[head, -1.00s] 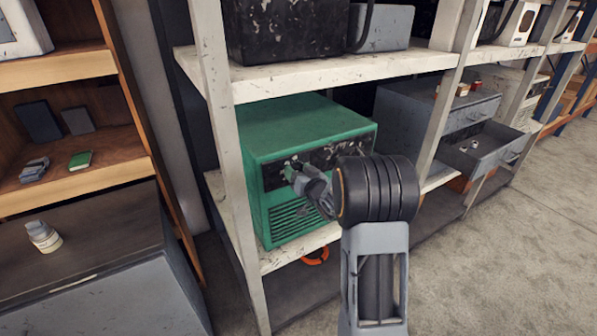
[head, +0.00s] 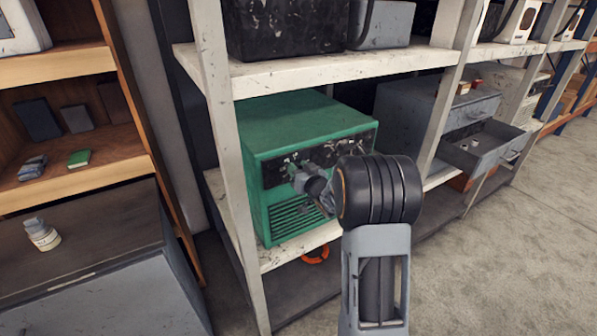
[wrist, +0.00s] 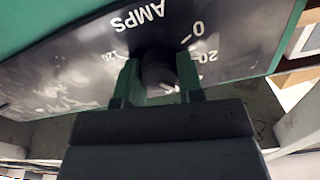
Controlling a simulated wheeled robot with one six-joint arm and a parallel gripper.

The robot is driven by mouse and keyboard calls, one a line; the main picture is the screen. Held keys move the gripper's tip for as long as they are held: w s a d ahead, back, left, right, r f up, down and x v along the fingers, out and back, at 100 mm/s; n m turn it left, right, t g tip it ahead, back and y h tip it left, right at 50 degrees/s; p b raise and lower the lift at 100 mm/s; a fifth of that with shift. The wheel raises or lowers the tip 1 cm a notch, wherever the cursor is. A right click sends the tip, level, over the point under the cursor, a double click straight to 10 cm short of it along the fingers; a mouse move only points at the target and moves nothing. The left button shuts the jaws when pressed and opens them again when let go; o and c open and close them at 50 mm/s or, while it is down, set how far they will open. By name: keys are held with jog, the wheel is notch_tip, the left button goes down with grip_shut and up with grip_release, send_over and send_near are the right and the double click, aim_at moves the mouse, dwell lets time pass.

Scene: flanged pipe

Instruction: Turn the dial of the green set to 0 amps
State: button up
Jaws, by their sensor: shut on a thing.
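The green set (head: 300,125) stands on the middle shelf of the rack, its black front panel facing my arm. In the wrist view its panel (wrist: 75,75) appears upside down, with the letters AMPS (wrist: 138,18) and the marks 0, 20 and one starting 12. The round black dial (wrist: 158,74) sits between the two fingers of my gripper (wrist: 158,82). My gripper (head: 296,170) is shut on the dial, one finger on each side. In the head view the gripper hides the dial. The dial's pointer cannot be read clearly.
A pale rack post (head: 222,150) stands just left of the set, and a shelf (head: 330,68) runs above it. To the right, a grey cabinet has an open drawer (head: 490,150). The floor at right is clear.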

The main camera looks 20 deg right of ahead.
jog(key=n+b, duration=0.1)
jog(key=b, duration=0.1)
jog(key=n+b, duration=0.2)
jog(key=b, duration=0.1)
jog(key=shift+a+f, duration=0.1)
jog(key=shift+f, duration=0.3)
jog(key=n+b, duration=0.4)
jog(key=b, duration=0.2)
jog(key=shift+n, duration=0.3)
jog(key=n+b, duration=0.5)
jog(key=shift+a+b, duration=0.1)
jog(key=shift+b, duration=0.25)
jog(key=shift+r+n+b, duration=0.2)
jog(key=shift+n+b, duration=1.2)
jog(key=shift+n, duration=0.6)
jog(key=o, duration=0.9)
jog(key=shift+s, duration=0.15)
jog(key=s, duration=0.4)
jog(key=s+d, duration=0.1)
jog(key=s, duration=0.8)
jog(key=shift+s+d, duration=0.25)
